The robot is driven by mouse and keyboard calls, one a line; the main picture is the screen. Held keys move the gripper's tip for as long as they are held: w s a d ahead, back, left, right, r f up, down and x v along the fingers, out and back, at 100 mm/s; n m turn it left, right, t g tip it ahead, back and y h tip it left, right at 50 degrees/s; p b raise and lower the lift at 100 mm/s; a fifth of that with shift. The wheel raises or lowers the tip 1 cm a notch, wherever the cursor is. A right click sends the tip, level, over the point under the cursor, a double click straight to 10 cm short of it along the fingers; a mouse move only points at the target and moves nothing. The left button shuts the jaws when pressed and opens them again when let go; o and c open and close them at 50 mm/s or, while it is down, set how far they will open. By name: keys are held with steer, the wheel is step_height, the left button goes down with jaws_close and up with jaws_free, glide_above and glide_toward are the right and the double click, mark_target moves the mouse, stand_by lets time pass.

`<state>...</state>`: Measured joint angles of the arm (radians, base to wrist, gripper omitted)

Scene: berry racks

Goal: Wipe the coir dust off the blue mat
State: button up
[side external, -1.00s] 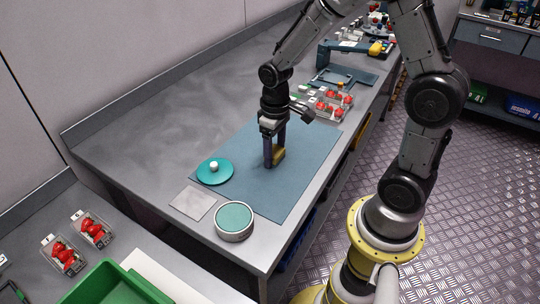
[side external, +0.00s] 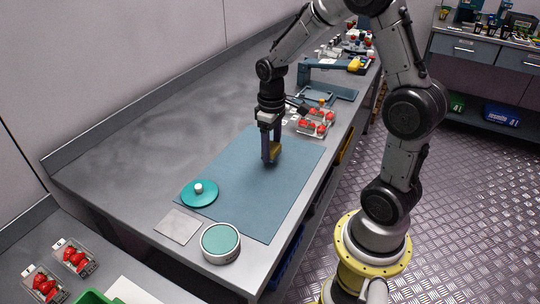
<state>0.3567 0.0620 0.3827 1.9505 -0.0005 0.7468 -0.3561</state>
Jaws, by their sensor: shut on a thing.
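The blue mat (side external: 235,195) lies flat on the grey metal bench. No coir dust can be made out on it at this size. My gripper (side external: 271,157) points down over the far part of the mat. The fingers hide part of the block.
A teal round lid with a white knob (side external: 199,193) rests on the mat's near left edge. A grey square sheet (side external: 178,226) and a round tin with a teal top (side external: 220,243) lie at the near end. Strawberry punnets (side external: 315,122) stand beyond the mat.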

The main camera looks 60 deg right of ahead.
steer(key=shift+r, duration=2.7)
